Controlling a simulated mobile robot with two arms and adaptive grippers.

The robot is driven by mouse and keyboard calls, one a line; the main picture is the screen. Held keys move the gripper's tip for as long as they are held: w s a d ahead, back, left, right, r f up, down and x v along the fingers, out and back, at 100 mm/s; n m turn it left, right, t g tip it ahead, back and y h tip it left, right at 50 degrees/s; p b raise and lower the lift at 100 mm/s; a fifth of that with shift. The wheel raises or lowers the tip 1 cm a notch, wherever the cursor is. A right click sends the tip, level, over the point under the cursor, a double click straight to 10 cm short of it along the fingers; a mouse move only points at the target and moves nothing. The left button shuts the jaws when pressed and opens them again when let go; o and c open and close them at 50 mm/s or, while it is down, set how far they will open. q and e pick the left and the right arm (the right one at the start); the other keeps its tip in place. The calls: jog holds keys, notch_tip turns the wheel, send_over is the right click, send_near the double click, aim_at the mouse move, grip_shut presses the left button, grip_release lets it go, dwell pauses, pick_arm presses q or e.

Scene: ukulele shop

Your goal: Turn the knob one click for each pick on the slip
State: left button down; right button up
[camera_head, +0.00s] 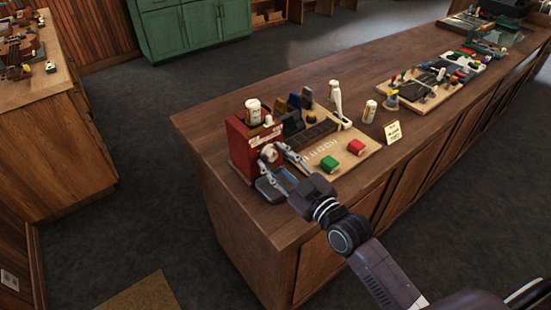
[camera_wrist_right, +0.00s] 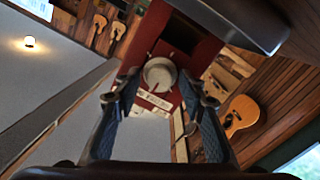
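A red box (camera_head: 243,150) stands at the near left end of the wooden counter. Its round white knob (camera_head: 268,152) faces my right gripper (camera_head: 274,160), and it also shows in the right wrist view (camera_wrist_right: 160,73). My right gripper is open, with one finger on each side of the knob and space between fingers and knob in the wrist view. I cannot tell whether the fingertips reach alongside it. A small cream slip (camera_head: 393,131) with dark marks stands on the counter; its marks are too small to read. My left gripper is not in view.
A dark tray (camera_head: 270,190) is beneath my gripper. Another board (camera_head: 420,95) with small parts lies farther along.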

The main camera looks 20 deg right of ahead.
grip_shut()
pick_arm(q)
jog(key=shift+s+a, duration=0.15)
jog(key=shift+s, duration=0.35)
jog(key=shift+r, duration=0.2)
pick_arm(e)
jog(key=shift+m, duration=0.3)
